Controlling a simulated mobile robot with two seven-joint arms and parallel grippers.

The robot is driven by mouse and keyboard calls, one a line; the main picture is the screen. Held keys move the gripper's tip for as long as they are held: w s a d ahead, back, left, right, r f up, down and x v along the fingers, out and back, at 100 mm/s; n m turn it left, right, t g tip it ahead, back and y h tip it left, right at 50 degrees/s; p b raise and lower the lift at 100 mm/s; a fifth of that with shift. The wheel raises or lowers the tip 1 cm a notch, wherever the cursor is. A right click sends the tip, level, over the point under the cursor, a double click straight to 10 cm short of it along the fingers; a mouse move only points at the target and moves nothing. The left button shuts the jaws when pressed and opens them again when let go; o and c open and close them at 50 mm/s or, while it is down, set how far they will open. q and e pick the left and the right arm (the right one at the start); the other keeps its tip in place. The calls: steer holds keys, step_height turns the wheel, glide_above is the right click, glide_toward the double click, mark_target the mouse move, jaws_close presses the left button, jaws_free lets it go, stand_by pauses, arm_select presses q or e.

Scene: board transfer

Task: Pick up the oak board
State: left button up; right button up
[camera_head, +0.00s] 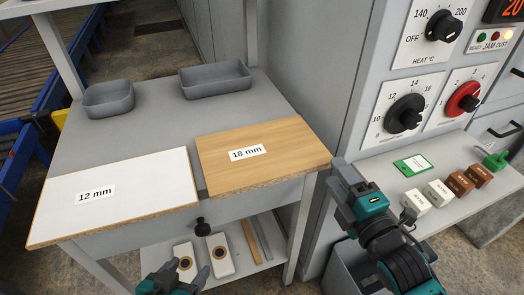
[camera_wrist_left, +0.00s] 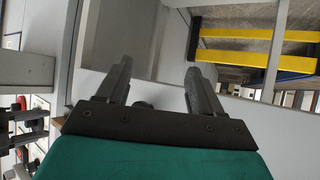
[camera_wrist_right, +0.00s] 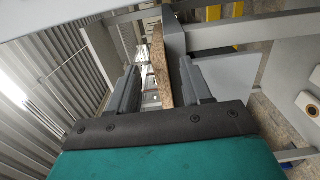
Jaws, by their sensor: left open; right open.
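The oak board (camera_head: 285,164), labelled 18 mm, lies flat on the right part of the grey bench, its front edge along the bench front. My right gripper (camera_head: 345,178) is open, just off the board's right front corner. In the right wrist view, a speckled board edge (camera_wrist_right: 161,72) shows between the open fingers (camera_wrist_right: 158,85); I cannot tell whether they touch it. My left gripper (camera_head: 183,276) is open and empty, low in front of the bench. The open fingers also show in the left wrist view (camera_wrist_left: 157,85), with no board between them.
A white board (camera_head: 135,187) labelled 12 mm lies left of the oak one. Two grey trays (camera_head: 108,99) (camera_head: 215,79) stand behind. A dark drawer knob (camera_head: 202,227) sticks out of the bench front. The control panel (camera_head: 430,85) and its shelf (camera_head: 395,160) stand to the right.

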mark_target(328, 166)
steer(key=shift+x, duration=1.9)
steer(key=shift+a, duration=0.2)
steer(key=shift+c, duration=0.2)
jaws_close()
steer(key=shift+r, duration=0.2)
